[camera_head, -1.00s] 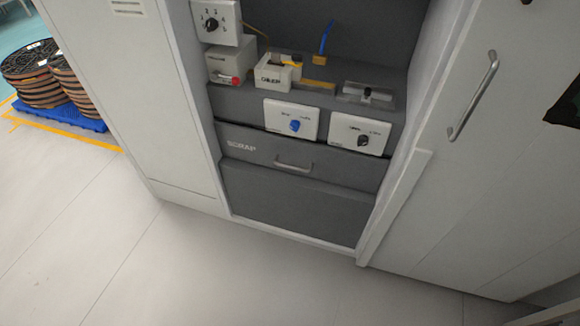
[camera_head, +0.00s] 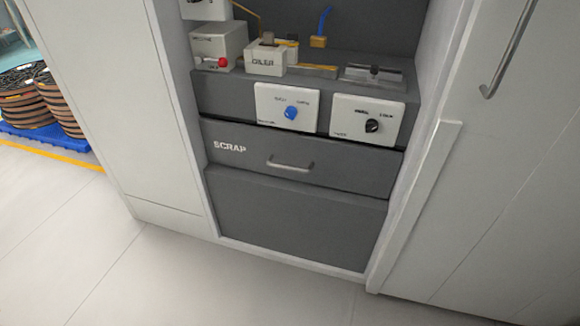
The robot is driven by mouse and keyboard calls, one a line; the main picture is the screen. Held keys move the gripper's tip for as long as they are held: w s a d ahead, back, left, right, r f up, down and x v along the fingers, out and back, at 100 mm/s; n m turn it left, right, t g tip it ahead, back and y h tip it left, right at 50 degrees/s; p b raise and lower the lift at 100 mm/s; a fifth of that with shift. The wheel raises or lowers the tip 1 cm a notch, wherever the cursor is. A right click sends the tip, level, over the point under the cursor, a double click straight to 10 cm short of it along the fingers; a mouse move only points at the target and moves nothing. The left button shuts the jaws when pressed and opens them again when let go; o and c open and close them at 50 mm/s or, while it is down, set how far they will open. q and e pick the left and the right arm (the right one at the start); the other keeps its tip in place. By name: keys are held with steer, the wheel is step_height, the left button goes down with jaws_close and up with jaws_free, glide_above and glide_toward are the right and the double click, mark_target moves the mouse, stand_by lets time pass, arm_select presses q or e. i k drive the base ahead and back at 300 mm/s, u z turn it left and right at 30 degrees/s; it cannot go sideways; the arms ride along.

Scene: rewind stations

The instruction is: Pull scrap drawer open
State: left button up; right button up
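The scrap drawer (camera_head: 345,174) is a wide dark grey drawer front with white "SCRAP" lettering on its left. Its metal bar handle (camera_head: 290,166) sits near the middle of the front. The drawer looks shut, its front about level with the grey panel below it. Neither of my grippers shows in the head view, and nothing touches the handle.
Above the drawer are two white panels with a blue knob (camera_head: 291,113) and a black knob (camera_head: 372,126). A white cabinet door (camera_head: 510,150) stands at right. Spools (camera_head: 30,98) sit on a blue pallet at far left. The floor in front is clear.

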mark_target(310, 158)
steer(key=z, duration=0.45)
steer(key=k, duration=0.3)
steer(key=u, duration=1.35)
steer(key=i, duration=1.15)
steer(key=z, duration=0.35)
